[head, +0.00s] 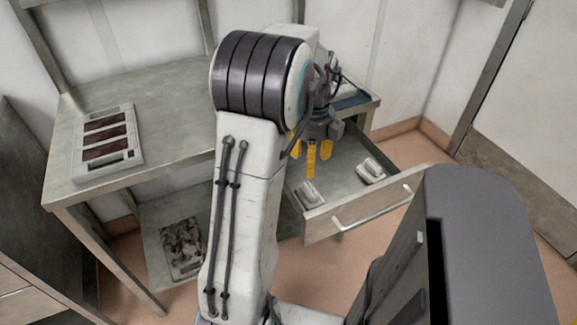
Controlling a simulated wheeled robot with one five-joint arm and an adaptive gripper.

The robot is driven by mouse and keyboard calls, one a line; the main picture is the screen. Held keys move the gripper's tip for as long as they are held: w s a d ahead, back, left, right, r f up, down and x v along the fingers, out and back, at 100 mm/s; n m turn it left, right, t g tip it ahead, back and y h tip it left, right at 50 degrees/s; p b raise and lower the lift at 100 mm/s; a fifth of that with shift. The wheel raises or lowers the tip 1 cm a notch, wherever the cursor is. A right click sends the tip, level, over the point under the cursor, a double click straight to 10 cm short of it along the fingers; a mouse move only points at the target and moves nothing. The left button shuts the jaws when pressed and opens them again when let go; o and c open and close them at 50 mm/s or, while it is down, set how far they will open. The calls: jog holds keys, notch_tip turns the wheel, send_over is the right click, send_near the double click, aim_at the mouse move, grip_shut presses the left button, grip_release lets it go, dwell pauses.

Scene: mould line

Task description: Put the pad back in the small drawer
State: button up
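The small drawer (340,150) is pulled open under the right end of the bench. Two small pale grey blocks lie in it. One block (370,169) is toward the right side, and the other block (309,194) is at the front left corner. Either could be the pad; I cannot tell which. My gripper (311,160), with yellow fingers, points down over the left part of the drawer, above and behind the front left block. My arm hides part of the gripper and drawer. No held object shows between the fingers, but their spacing is unclear.
A pale tray with dark slots (108,142) lies on the left of the metal bench (160,90). A dark blue flat item (352,100) is at the bench's right end, partly hidden. A mottled grey panel (181,247) lies on the lower shelf. The drawer front has a bar handle (372,209).

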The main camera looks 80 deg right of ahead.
jog(key=shift+r, duration=0.2)
jog(key=w+a+r+n+h, duration=0.1)
jog(key=w+a+r+n, duration=0.2)
jog(key=w+a+n, duration=0.65)
jog(key=w+a+r+n, duration=0.2)
jog(key=w+a+n, duration=0.4)
jog(key=w+n, duration=0.55)
jog(key=a+n+t+y, duration=0.1)
jog(key=a+n+t, duration=0.2)
jog(key=a+n, duration=2.1)
jog(key=shift+s+f+n, duration=0.25)
jog(key=shift+n, duration=0.35)
